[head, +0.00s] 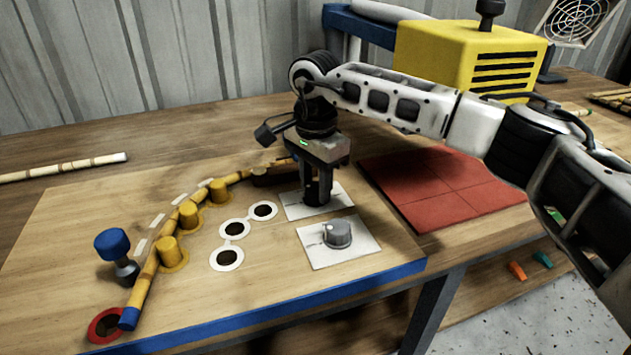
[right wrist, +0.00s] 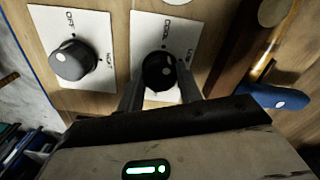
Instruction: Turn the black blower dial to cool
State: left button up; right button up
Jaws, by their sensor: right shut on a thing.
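The black blower dial (right wrist: 158,72) sits on a white label plate (right wrist: 145,25) in the right wrist view. A word that looks like COOL is printed above the dial, and another label at its right is partly unreadable. A light mark shows on the dial's upper right. My right gripper (head: 318,196) points down over that plate (head: 338,203) in the head view and is shut on the dial, one finger at each side. In the head view the fingers hide the dial. My left gripper is not in view.
A grey dial (head: 337,233) on its own plate stands close beside the gripper. A rattan pole (head: 150,268) curves along yellow pegs (head: 170,252) at left, near a blue-topped knob (head: 112,243). A red mat (head: 440,185) and a yellow blower box (head: 465,55) are at right.

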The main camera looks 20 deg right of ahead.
aim_at(315, 187)
jog(key=shift+r+n, duration=0.1)
jog(key=shift+n, duration=2.1)
jog(key=o, duration=1)
notch_tip(315, 187, up, 16)
jog(key=shift+p, duration=0.4)
